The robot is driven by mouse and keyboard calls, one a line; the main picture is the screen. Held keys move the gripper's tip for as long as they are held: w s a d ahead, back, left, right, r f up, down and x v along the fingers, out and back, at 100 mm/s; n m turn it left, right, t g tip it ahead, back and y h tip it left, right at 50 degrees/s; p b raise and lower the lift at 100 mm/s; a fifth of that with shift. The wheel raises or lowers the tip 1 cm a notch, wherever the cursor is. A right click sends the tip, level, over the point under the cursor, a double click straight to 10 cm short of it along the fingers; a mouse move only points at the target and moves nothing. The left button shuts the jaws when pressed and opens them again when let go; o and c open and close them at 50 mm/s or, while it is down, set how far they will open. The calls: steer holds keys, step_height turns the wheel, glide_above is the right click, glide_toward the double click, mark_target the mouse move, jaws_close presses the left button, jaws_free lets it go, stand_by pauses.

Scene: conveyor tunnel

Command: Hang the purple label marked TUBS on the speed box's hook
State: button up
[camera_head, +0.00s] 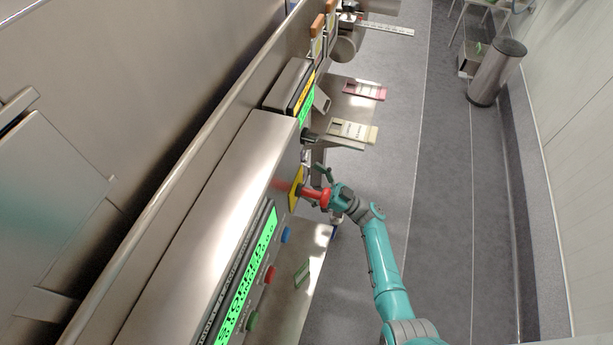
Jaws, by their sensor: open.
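My gripper (325,180) is open beside the control panel's side. It is close to a red switch handle (315,195) on a yellow plate (296,187); I cannot tell whether they touch. No label that is clearly purple shows, and no TUBS marking can be read. A pink-red label (364,90) lies on a shelf farther back, with a cream label (352,131) nearer. A small green label (302,273) lies at the panel's near side. A smaller box with a green display (306,108) stands farther along; I cannot tell whether it is the speed box. No hook can be made out.
The long metal panel (215,180) carries a large green display (247,278) and blue, red and green buttons. The conveyor wall fills the left. A grey bin (497,72) stands at the back right. The grey floor (440,200) to the right is clear.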

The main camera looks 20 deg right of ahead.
steer(key=v, duration=1)
stand_by(0.8)
